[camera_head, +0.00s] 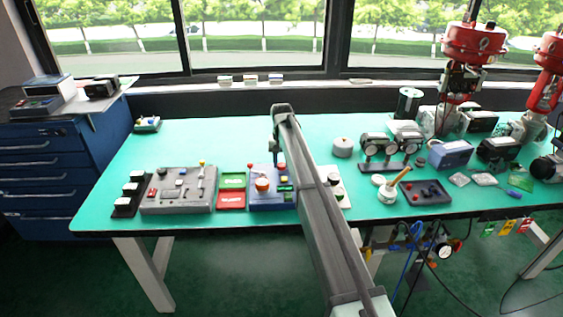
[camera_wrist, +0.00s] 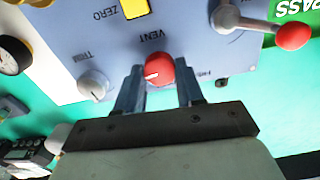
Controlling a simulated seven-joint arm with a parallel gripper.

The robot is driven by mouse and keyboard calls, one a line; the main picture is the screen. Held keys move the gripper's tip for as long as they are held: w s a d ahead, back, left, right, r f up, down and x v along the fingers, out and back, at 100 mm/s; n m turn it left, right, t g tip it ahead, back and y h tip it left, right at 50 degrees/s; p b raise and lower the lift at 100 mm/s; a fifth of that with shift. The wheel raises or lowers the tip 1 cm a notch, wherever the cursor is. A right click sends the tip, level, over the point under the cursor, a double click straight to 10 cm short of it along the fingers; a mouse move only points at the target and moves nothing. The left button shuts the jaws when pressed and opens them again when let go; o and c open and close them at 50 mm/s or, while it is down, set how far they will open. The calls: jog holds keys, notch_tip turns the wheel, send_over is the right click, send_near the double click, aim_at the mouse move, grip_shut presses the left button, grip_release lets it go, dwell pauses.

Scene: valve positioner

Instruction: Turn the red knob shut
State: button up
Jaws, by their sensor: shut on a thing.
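The red knob (camera_wrist: 158,70) sits on a grey-blue panel (camera_wrist: 195,42) under the label VENT in the wrist view. Its white mark points toward the left of the picture. My gripper (camera_wrist: 160,80) has one finger on each side of the knob and is shut on it. In the head view the same unit (camera_head: 262,201) stands on the green table, and my arm covers its right part. The red knob cannot be made out clearly there.
A white TRIM knob (camera_wrist: 93,86) and a yellow ZERO button (camera_wrist: 135,8) are on the panel. A lever with a red ball (camera_wrist: 293,36) lies to the right. Red and green trays (camera_head: 232,181) and a grey panel (camera_head: 180,203) stand left of the unit.

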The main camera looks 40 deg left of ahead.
aim_at(282, 164)
jog(key=shift+m, duration=0.5)
dwell(0.3)
jog(key=o, duration=1)
jog(key=shift+o, duration=0.2)
jog(key=shift+r, duration=0.15)
notch_tip(282, 164, up, 14)
jog(key=shift+f, duration=0.2)
